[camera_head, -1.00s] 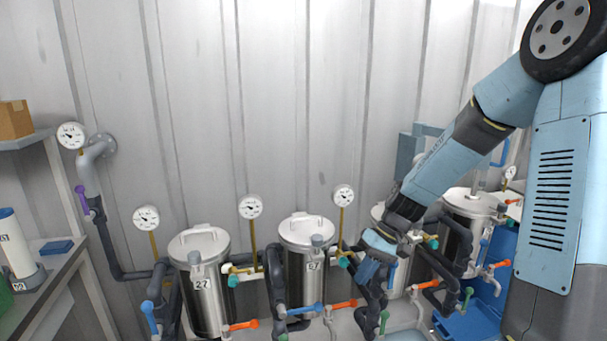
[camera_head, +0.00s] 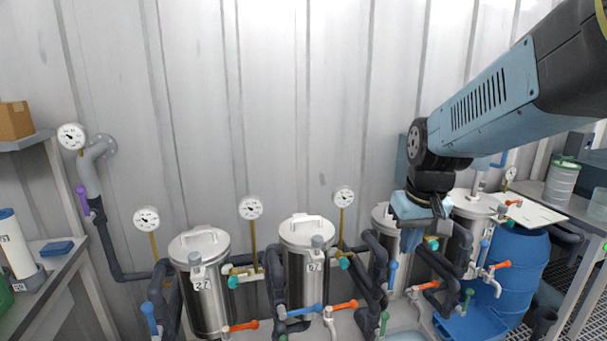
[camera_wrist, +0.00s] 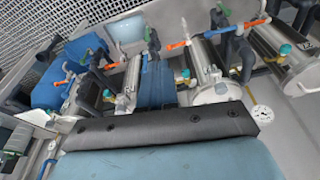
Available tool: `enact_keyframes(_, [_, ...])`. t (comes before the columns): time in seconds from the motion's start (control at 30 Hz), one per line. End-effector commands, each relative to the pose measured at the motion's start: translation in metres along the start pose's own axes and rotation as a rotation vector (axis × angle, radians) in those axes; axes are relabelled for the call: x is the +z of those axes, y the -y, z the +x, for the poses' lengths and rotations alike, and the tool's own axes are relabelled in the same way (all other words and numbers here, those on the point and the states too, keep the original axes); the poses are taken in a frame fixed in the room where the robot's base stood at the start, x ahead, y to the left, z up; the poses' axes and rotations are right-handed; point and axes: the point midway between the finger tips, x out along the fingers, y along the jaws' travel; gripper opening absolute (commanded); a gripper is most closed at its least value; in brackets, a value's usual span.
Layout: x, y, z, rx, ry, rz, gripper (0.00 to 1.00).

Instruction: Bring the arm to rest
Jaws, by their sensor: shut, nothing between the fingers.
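My arm enters from the upper right in the head view and reaches left, then bends down at a dark round joint. My gripper (camera_head: 411,236) hangs below that joint, in front of the steel vessel (camera_head: 383,218) third from the left. It is shut and empty; its fingertips are small and partly merge with the pipes behind, so contact with them cannot be told.
Steel vessels, one (camera_head: 207,290) at left and one (camera_head: 303,265) mid-picture, line the wall with pipes, coloured valve handles and gauges. A blue barrel (camera_head: 517,265) and a bench stand at right. A shelf bench (camera_head: 60,285) stands at left. The upper wall area is clear.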

Motion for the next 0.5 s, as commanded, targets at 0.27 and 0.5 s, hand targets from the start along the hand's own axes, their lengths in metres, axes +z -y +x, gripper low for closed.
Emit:
enact_keyframes(0.27, [0.037,-0.009,-0.052,0.043,-0.151,0.05,0.0])
enact_keyframes(0.5, [0.065,-0.018,-0.079,0.042,-0.25,0.093,0.0])
